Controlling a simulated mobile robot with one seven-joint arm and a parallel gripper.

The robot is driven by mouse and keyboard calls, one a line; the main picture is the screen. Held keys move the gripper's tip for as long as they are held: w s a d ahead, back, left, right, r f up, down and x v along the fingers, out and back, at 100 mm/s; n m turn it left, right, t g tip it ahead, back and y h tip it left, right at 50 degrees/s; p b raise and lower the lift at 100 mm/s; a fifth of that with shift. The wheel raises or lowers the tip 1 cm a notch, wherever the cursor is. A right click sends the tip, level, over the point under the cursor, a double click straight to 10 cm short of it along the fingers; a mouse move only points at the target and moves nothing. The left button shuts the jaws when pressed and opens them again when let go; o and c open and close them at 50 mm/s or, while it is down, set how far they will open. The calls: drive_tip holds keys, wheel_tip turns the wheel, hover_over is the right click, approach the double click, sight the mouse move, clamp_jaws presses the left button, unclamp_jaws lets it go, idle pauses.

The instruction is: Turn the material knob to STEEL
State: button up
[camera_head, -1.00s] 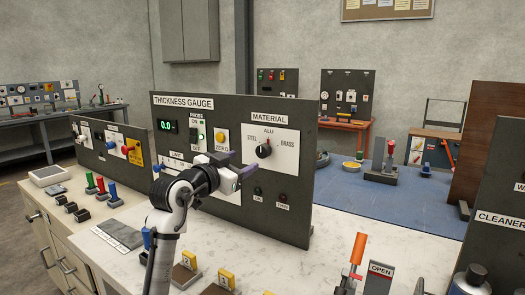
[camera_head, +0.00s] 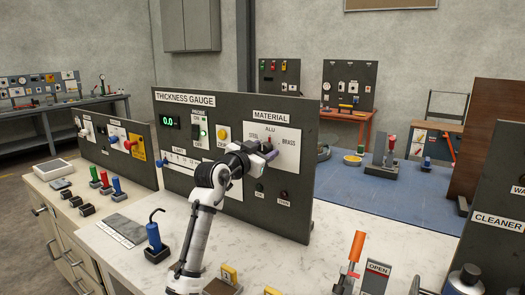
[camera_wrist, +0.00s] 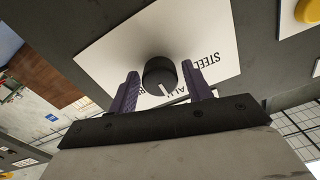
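The material knob (camera_wrist: 159,73) is a black round knob with a white pointer line on a white plate (camera_wrist: 98,58), seen upside down in the wrist view. Its pointer faces roughly the ALU mark. STEEL is printed to the right in that view, and BRASS is partly hidden by my gripper. My gripper (camera_wrist: 163,82) is open, with one purple finger on each side of the knob and visible gaps between. In the head view my gripper (camera_head: 269,150) is up at the MATERIAL plate (camera_head: 287,132) and covers most of the knob.
The thickness gauge panel (camera_head: 235,100) also carries a yellow button (camera_head: 222,132), a green-lit probe switch (camera_head: 197,132) and two small dark buttons below the material plate. An orange-handled lever (camera_head: 357,247) stands at the front right. The white bench top (camera_head: 330,225) between is mostly clear.

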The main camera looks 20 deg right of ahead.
drive_tip(key=c, duration=0.8)
drive_tip(key=shift+o, duration=0.2)
drive_tip(key=n+p, duration=0.1)
drive_tip(key=n, duration=0.2)
drive_tip(key=shift+r+p, duration=0.1)
drive_tip(key=shift+p, duration=0.2)
drive_tip(key=n+p, duration=0.2)
drive_tip(key=n, duration=0.1)
drive_tip(key=shift+n, duration=0.3)
drive_tip(key=n+p, duration=0.2)
drive_tip(key=n, duration=0.2)
drive_tip(key=shift+n+p, duration=0.7)
drive_tip(key=shift+n, duration=0.4)
drive_tip(key=o, duration=1)
